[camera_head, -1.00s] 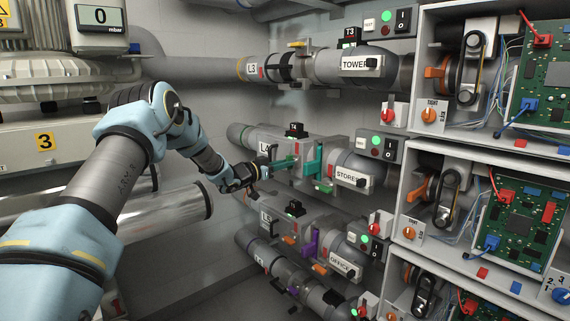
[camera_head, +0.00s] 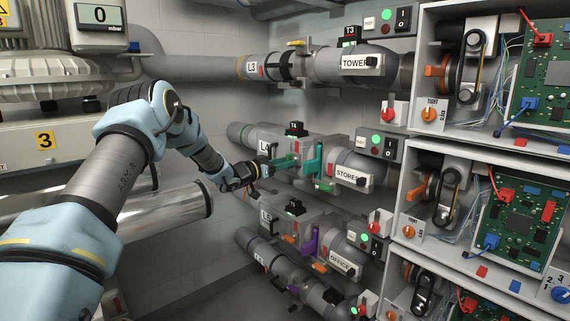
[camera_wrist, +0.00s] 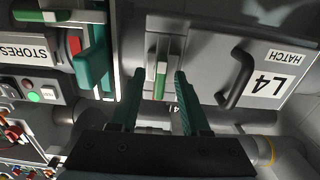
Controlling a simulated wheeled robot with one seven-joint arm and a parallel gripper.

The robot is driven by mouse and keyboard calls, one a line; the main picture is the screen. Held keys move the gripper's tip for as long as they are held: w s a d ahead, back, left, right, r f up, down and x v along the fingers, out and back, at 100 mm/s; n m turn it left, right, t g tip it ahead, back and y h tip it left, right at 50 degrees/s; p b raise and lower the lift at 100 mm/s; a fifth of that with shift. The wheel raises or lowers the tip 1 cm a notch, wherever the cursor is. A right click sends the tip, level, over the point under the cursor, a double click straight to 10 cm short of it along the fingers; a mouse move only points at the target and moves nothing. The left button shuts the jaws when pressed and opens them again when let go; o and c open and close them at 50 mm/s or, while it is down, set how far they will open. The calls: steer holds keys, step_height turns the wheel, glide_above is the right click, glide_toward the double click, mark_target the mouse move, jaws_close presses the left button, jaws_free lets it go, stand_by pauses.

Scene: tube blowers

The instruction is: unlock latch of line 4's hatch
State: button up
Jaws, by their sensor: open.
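Line 4's hatch (camera_wrist: 212,55) carries an upside-down "L4 HATCH" label and a dark curved handle (camera_wrist: 237,80) in the wrist view. Its latch (camera_wrist: 160,80), a small green and pale lever on a grey mount, stands upright in that picture, left of the handle. My gripper (camera_wrist: 159,74) is open, its two teal fingers on either side of the latch, with a visible gap to each. I cannot tell how deep the fingertips reach. In the head view my gripper (camera_head: 283,163) is at the L4 box, where it hides the latch.
A teal plate (camera_wrist: 94,70) stands left of the latch, beside the STORES label (camera_wrist: 28,47). In the head view the L3 pipe (camera_head: 252,68) runs above and purple-marked line parts (camera_head: 309,242) lie below. Control shelves (camera_head: 418,190) stand on the right.

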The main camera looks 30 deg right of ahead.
steer(key=s+a+b, duration=0.2)
steer(key=a, duration=0.8)
steer(key=shift+a+b, duration=0.3)
steer(key=shift+b, duration=0.1)
steer(key=w+a+n+t+y, duration=0.4)
steer(key=a+n+t+y, duration=0.15)
steer(key=a, duration=0.65)
steer(key=s+a+f+n+y+p, duration=0.1)
steer(key=s+a+n+y, duration=0.2)
steer(key=a, duration=0.5)
steer(key=s+a+f+n+y, duration=0.1)
steer(key=s+a+f+y, duration=0.15)
steer(key=a+y, duration=0.45)
steer(key=s+a+n+g, duration=0.1)
steer(key=s+a+g, duration=0.1)
steer(key=s+a, duration=0.3)
steer(key=s+a+f+n+g+y, duration=0.1)
steer(key=s+a, duration=0.4)
steer(key=s, duration=0.6)
steer(key=s+a+n+g+y+p, duration=0.1)
steer(key=s+a+n+g, duration=0.2)
steer(key=s, duration=0.6)
steer(key=shift+a+f+g, duration=0.35)
steer(key=shift+a+g, duration=0.3)
steer(key=shift+a, duration=0.6)
